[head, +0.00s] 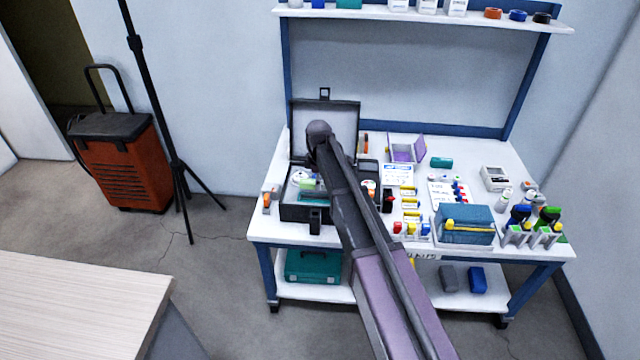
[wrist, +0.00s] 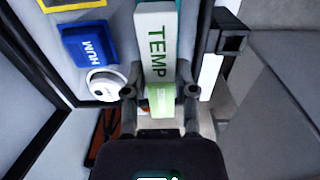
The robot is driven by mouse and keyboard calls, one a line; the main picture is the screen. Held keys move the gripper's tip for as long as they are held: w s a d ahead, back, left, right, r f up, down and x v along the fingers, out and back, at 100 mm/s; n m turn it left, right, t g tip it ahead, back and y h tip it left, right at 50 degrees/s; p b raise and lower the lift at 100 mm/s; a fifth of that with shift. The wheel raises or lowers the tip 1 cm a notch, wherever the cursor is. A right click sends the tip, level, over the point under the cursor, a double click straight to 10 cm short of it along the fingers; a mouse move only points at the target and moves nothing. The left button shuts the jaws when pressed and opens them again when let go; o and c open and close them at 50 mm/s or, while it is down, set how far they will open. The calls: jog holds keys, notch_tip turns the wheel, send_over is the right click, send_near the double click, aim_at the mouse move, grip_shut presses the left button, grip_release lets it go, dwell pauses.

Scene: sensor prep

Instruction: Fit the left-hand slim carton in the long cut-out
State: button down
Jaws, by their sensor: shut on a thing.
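In the wrist view my gripper (wrist: 160,93) is shut on a slim carton (wrist: 154,45), white with green "TEMP" lettering and a pale green near end. The carton points away from me, over the dark open case. The case (head: 306,213) stands at the left of the workbench in the head view, lid up. A teal patch (head: 313,198) shows inside it; a teal strip also shows beside the carton's far end in the wrist view. I cannot tell whether this is the long cut-out. My arm hides the gripper in the head view. Whether the carton touches the case is unclear.
In the wrist view a blue "HUMI" piece (wrist: 90,45), a white round piece (wrist: 106,84) and a yellow-edged piece (wrist: 72,4) lie left of the carton. Several small items, a teal box (head: 465,224) and a bottle rack (head: 531,237) crowd the bench's right side.

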aim_at(319, 194)
jog(key=shift+f, duration=0.15)
jog(key=shift+f+b, duration=1.75)
jog(key=shift+b, duration=0.15)
jog(key=shift+f+b, duration=0.85)
dwell(2.3)
jog(key=shift+c, duration=1.7)
grip_release()
jog(key=shift+o, duration=1.2)
jog(key=shift+r, duration=0.15)
